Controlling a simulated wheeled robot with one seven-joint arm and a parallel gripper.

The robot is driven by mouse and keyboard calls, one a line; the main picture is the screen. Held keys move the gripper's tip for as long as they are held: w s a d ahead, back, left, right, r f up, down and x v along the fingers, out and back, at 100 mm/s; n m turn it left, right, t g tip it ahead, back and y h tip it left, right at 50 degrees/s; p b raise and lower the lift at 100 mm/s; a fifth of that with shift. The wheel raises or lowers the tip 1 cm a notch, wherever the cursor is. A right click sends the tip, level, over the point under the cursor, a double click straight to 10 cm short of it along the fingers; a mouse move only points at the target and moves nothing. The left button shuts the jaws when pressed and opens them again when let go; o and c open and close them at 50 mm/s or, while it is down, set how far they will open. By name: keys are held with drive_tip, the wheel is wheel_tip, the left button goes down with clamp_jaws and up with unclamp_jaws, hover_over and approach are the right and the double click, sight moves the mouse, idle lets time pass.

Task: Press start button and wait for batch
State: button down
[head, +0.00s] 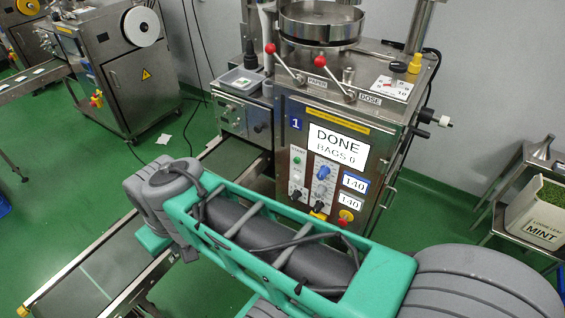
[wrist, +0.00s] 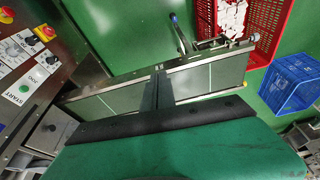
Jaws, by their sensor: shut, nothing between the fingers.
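The packing machine (head: 385,120), numbered 1, stands at the centre of the head view. Its display (head: 338,147) reads "DONE" and "BAGS 0". The green start button (head: 296,160) is on the left of the panel, under the word START. In the wrist view the START label and green button (wrist: 24,88) are at the left edge, to the left of my gripper. My gripper (wrist: 158,75) is shut and empty, with its fingers seen against the conveyor (wrist: 205,82). It is apart from the button. In the head view my arm hides the gripper.
Lever handles (head: 320,61) stick out from the machine's top. A red emergency stop (head: 346,215) sits low on the panel. A red crate (wrist: 257,45) with white bags and a blue crate (wrist: 290,82) stand right in the wrist view. A mint bin (head: 540,212) is at the right.

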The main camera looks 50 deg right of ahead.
sight(297, 160)
drive_tip(key=w+d+f+m+t+h+b, duration=0.1)
drive_tip(key=w+d+f+m+t+b, duration=0.2)
drive_tip(key=w+d+f+m+b, duration=0.5)
drive_tip(key=w+d+f+m+t+h+b, duration=0.1)
drive_tip(key=w+d+f+m+t+b, duration=0.4)
drive_tip(key=d+f+m+b, duration=0.4)
drive_tip(key=s+d+f+m+h+b, duration=0.2)
drive_tip(key=d+m+h+b, duration=0.1)
drive_tip(key=d, duration=0.5)
drive_tip(key=s+d+f+m+t+h+b, duration=0.1)
drive_tip(key=s+d+f+m+h+b, duration=0.1)
drive_tip(key=d+m+b, duration=0.3)
drive_tip(key=s+d+f+m+t+h+b, duration=0.1)
drive_tip(key=s+d+f+m+h+b, duration=0.1)
drive_tip(key=d+m+b, duration=0.3)
drive_tip(key=s+d+m+h, duration=0.1)
drive_tip(key=d+m, duration=0.3)
drive_tip(key=d, duration=0.3)
drive_tip(key=shift+s+d+h, duration=0.15)
drive_tip(key=shift+s+h, duration=0.15)
drive_tip(key=shift+h, duration=0.1)
drive_tip(key=shift+d, duration=0.1)
drive_tip(key=d+b, duration=0.2)
drive_tip(key=d, duration=0.6)
drive_tip(key=shift+w+d+b, duration=0.3)
drive_tip(key=shift+w+b, duration=0.1)
drive_tip(key=shift+w, duration=0.05)
drive_tip(key=shift+d, duration=0.1)
